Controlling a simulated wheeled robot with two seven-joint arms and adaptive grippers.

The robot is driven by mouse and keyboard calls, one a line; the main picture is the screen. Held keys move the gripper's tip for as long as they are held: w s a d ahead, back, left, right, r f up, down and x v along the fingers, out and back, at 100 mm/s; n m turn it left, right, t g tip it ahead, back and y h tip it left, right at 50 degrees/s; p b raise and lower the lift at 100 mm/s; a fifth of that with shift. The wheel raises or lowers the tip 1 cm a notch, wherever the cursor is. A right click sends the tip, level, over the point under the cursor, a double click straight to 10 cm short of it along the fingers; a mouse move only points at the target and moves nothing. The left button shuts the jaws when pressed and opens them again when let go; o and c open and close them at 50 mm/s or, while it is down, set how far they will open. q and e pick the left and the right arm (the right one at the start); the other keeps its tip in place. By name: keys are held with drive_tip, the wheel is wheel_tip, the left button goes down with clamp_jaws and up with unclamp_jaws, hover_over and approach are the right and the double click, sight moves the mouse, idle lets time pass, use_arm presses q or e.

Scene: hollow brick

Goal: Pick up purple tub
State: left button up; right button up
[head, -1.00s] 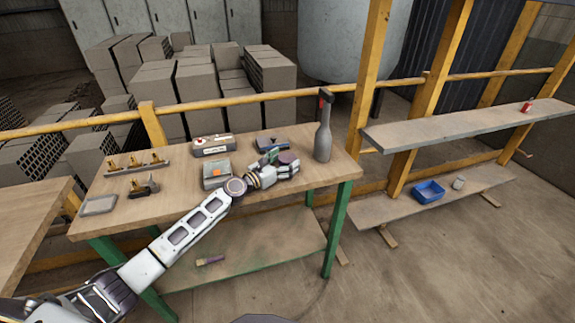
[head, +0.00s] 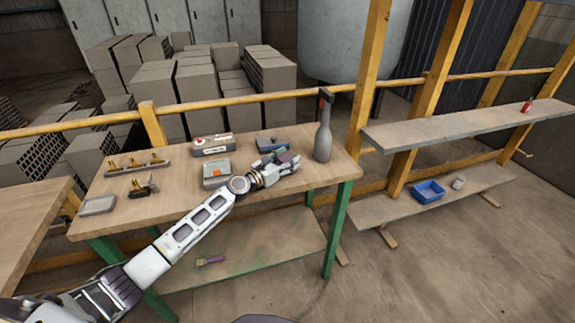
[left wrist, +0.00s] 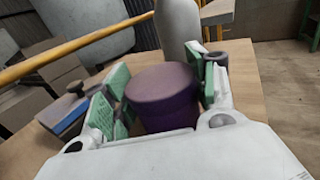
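In the head view the tub (head: 286,157) is partly hidden by my left gripper (head: 283,161), near the bench's right half. In the left wrist view my left gripper (left wrist: 160,90) has its green-padded fingers on both sides of the tub, spread about as wide as it. A thin gap seems to show at the left finger; firm contact cannot be made out. My right gripper is not in view.
A grey bottle (head: 323,138) stands close beyond the tub. A blue-grey box (head: 271,145) and a grey case with an orange mark (head: 216,173) lie nearby. A blue bin (head: 428,192) sits on the lower shelf at right. The bench's front right is clear.

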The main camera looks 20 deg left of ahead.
sight(288, 157)
use_arm(q)
drive_tip(key=c, duration=0.5)
drive_tip(key=shift+r, duration=0.1)
drive_tip(key=shift+r+p, duration=0.35)
drive_tip(key=shift+r, duration=0.05)
wheel_tip(288, 157, up, 3)
drive_tip(key=shift+f+p, duration=0.2)
drive_tip(key=shift+p, duration=0.7)
wheel_tip(288, 157, up, 4)
drive_tip(key=p, duration=0.3)
drive_tip(key=shift+f, duration=0.15)
drive_tip(key=shift+r+p, duration=0.45)
drive_tip(key=shift+r, duration=0.2)
drive_tip(key=shift+r+p, duration=0.6)
drive_tip(key=shift+r, duration=0.2)
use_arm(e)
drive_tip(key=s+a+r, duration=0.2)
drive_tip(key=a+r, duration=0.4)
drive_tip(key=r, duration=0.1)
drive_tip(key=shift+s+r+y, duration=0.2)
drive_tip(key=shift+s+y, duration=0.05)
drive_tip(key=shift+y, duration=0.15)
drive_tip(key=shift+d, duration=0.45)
